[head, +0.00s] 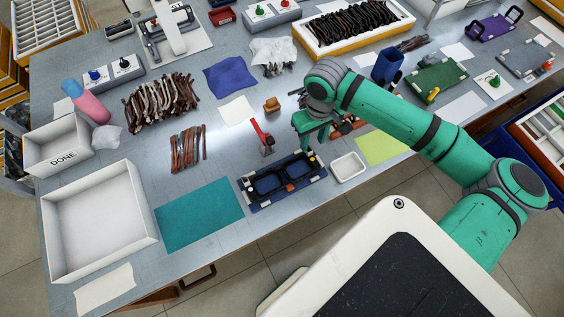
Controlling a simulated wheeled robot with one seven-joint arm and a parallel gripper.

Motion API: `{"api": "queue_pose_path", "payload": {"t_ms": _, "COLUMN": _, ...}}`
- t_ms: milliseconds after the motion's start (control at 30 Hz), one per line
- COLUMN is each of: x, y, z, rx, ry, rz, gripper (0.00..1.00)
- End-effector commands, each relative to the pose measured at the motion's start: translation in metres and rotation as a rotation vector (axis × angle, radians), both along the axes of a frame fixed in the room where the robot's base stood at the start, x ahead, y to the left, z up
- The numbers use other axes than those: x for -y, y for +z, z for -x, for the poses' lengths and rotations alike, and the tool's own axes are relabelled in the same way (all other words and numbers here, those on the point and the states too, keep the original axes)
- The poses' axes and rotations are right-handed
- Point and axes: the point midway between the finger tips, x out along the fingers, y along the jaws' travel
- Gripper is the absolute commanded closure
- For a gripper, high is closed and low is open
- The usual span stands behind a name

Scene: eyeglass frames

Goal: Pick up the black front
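A dark eyeglass front, seemingly the black front (284,177), lies in a dark blue fixture (252,204) near the table's front edge. Its two lens openings show dark blue. My gripper (308,146) hangs just behind the fixture's right end, pointing down. The gripper's fingers are small and partly hidden by its green body, so I cannot tell whether they are open or shut. I see nothing clearly held in it.
A red-handled tool (263,136) stands behind the fixture. A small white tray (348,167) is to its right, a teal mat (199,214) to its left. Bundles of brown temples (187,149) and a white DONE box (58,150) lie further left.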

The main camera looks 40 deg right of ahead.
Motion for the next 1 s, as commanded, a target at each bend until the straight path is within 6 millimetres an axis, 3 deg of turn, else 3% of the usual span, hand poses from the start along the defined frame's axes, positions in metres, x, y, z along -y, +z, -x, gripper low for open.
{"api": "queue_pose_path", "payload": {"t_ms": 433, "x": -0.003, "y": -0.049, "z": 0.003, "rx": -0.001, "ry": -0.001, "rz": 0.0, "gripper": 0.64}}
{"api": "queue_pose_path", "payload": {"t_ms": 733, "x": -0.003, "y": -0.054, "z": 0.002, "rx": 0.001, "ry": 0.0, "rz": 0.0, "gripper": 0.64}}
{"api": "queue_pose_path", "payload": {"t_ms": 767, "x": -0.003, "y": -0.054, "z": 0.002, "rx": 0.001, "ry": 0.0, "rz": 0.0, "gripper": 0.66}}
{"api": "queue_pose_path", "payload": {"t_ms": 900, "x": -0.002, "y": -0.054, "z": 0.003, "rx": 0.001, "ry": -0.002, "rz": 0.0, "gripper": 1.0}}
{"api": "queue_pose_path", "payload": {"t_ms": 1000, "x": -0.002, "y": -0.054, "z": 0.003, "rx": 0.001, "ry": -0.002, "rz": 0.0, "gripper": 1.0}}
